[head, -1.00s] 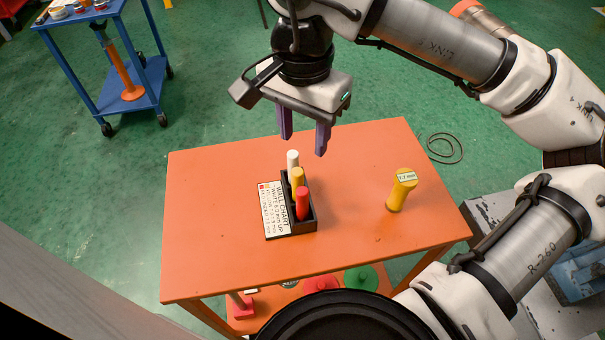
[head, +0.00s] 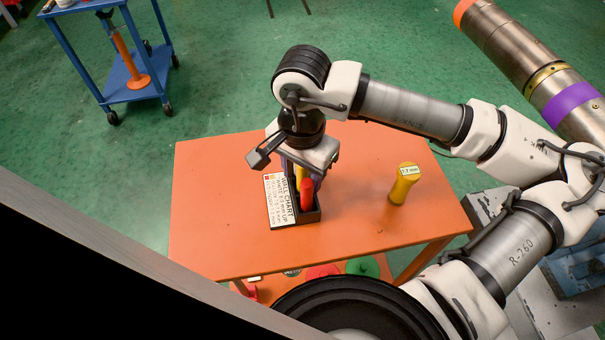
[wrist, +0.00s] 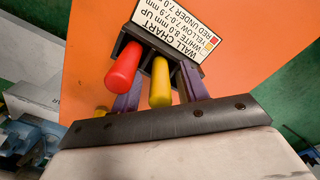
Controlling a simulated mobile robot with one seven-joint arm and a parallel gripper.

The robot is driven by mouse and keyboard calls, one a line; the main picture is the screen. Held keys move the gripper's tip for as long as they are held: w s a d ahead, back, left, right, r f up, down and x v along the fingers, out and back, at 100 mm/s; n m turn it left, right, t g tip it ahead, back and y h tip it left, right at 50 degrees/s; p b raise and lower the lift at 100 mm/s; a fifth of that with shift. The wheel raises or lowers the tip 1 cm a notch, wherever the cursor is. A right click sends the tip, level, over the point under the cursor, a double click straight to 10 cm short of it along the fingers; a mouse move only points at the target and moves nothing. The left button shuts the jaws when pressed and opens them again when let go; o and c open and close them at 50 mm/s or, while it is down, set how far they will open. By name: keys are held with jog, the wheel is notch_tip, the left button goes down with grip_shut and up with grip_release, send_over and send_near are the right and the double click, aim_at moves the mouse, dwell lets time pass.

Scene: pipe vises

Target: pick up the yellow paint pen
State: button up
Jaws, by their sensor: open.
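The yellow paint pen (head: 298,171) stands in a black holder (head: 309,217) on the orange table, partly covered by my gripper. In the wrist view the yellow pen (wrist: 160,80) shows between the two purple fingers of my gripper (wrist: 161,91). The gripper is open, with one finger on each side of the pen; I cannot tell whether either touches it. The red pen (wrist: 124,65) stands beside the yellow one, just outside the left finger in the wrist view. The white pen is hidden now.
A wall chart sign (head: 279,200) is on the holder's left side. A blue cart (head: 130,90) stands at the back left.

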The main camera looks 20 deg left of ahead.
jog(key=shift+c, duration=0.4)
grip_shut()
jog(key=shift+r, duration=0.15)
